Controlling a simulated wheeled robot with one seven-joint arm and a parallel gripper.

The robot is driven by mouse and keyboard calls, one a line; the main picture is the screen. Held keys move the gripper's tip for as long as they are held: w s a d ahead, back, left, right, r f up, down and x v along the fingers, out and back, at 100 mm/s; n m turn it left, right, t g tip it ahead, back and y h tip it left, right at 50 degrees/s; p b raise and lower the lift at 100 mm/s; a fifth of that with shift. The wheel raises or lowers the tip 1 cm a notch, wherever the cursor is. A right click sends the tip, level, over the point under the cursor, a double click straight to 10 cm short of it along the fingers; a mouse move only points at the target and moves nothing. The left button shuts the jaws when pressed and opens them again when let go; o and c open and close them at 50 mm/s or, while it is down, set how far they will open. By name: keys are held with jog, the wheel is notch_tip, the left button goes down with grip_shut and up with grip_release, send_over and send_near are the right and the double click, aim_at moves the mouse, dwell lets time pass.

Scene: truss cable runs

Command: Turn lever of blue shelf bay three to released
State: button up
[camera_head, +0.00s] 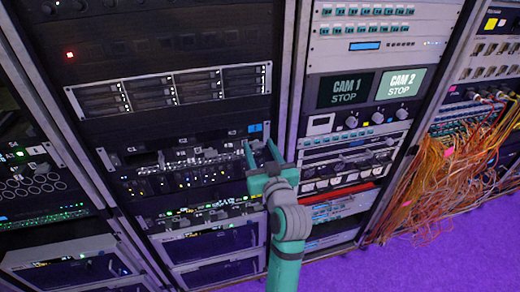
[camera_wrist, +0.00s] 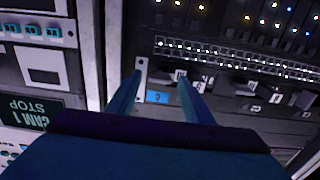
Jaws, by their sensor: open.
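A blue label (camera_head: 255,127) sits at the right end of a dark shelf in the middle rack. The blue label also shows in the wrist view (camera_wrist: 157,97), between my fingers, with a mark too small to read surely. A row of small grey levers or latches (camera_head: 180,158) runs along that shelf. In the wrist view, grey latch pieces (camera_wrist: 243,89) lie right of my fingers, and one is partly hidden behind the right fingertip. Which is bay three's lever, and its position, I cannot tell. My gripper (camera_head: 259,146) is open and empty in front of the shelf's right end; contact is unclear.
A rack with CAM 1 and CAM 2 screens (camera_head: 346,90) stands to the right, past a grey upright post (camera_head: 292,75). Orange cables (camera_head: 440,165) hang at the far right. Purple floor (camera_head: 430,260) is clear at lower right. Lit equipment rows lie above and below the shelf.

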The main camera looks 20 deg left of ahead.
jog(key=shift+w, duration=0.1)
jog(key=c, duration=1)
jog(key=shift+c, duration=0.2)
jog(key=shift+m, duration=0.3)
jog(key=m, duration=0.6)
jog(key=shift+w+d, duration=0.1)
jog(key=shift+d, duration=0.05)
jog(key=m, duration=0.2)
jog(key=shift+m, duration=0.3)
jog(key=m, duration=0.4)
jog(key=shift+f+m, duration=0.15)
jog(key=shift+m, duration=0.15)
jog(key=shift+f+m, duration=0.1)
jog(key=shift+m, duration=1.9)
